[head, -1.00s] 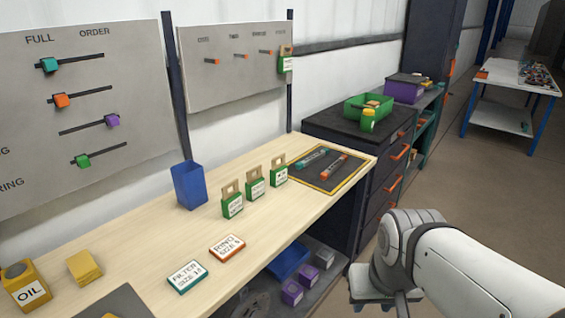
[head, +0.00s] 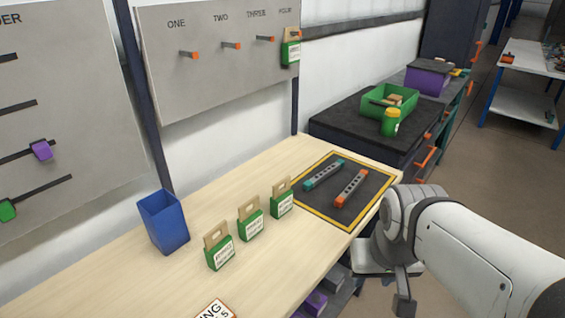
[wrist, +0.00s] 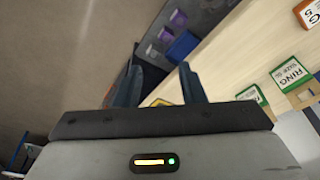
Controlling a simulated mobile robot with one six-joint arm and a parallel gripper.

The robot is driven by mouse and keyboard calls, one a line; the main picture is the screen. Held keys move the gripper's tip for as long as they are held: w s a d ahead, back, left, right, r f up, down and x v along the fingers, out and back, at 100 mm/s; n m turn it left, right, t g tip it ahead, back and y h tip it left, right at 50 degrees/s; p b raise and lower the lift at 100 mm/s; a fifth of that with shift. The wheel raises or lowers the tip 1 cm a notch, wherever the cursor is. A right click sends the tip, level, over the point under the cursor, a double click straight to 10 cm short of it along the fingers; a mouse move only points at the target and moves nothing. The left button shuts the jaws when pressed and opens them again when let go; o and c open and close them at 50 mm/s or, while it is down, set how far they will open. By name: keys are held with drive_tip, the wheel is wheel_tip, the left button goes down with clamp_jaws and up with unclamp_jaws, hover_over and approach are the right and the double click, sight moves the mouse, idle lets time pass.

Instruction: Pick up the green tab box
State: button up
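Three green tab boxes with brown tabs and white labels stand in a row on the wooden bench: a near one (head: 220,253), a middle one (head: 251,225) and a far one (head: 282,204). Another green tab box (head: 290,52) hangs at the hook under FOUR. In the wrist view, a green box labelled RING (wrist: 290,73) and part of another (wrist: 249,95) show to the right of my gripper. My gripper (wrist: 160,78) is open and empty, its two fingers apart, off the bench's front edge. The boxes are clear of it.
A blue bin (head: 164,222) stands left of the boxes. A dark yellow-edged mat (head: 325,208) holds a teal bar (head: 324,174) and an orange bar (head: 351,188). Behind are a green tray (head: 387,101) and a green bottle (head: 390,123) on a dark cabinet.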

sight(277, 191)
drive_tip(key=shift+o, duration=0.4)
drive_tip(key=shift+s, duration=0.1)
